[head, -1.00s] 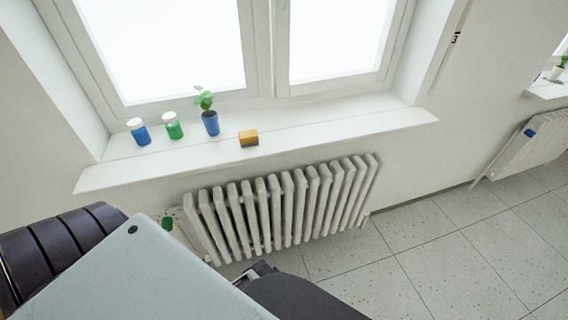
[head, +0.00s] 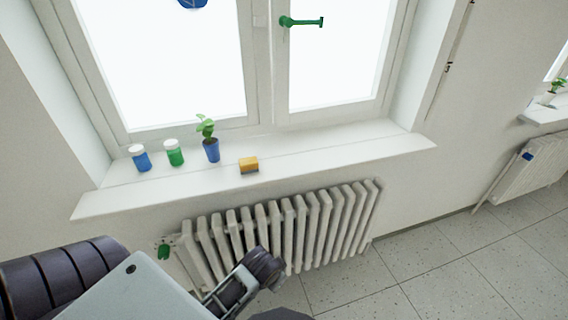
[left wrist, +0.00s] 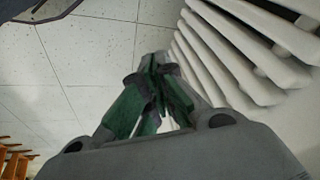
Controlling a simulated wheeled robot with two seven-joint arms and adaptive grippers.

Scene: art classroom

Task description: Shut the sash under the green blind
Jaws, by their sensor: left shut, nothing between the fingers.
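A window with two white-framed panes fills the top of the head view. The right sash (head: 385,60) has a green handle (head: 301,21) lying level and pointing right. The left sash (head: 245,60) has a blue object (head: 193,3) at the top edge, mostly cut off. No green blind is in view, and I cannot tell whether either sash stands ajar. My left gripper (left wrist: 160,68) is shut and empty in the left wrist view, low beside the radiator and above the floor. In the head view I cannot make out its fingers. My right gripper is not in view.
On the sill (head: 330,148) stand a blue jar (head: 140,160), a green jar (head: 174,154), a potted plant (head: 211,150) and a yellow sponge-like block (head: 248,166). A white radiator (head: 290,230) is below. Tiled floor (head: 450,265) is clear at right.

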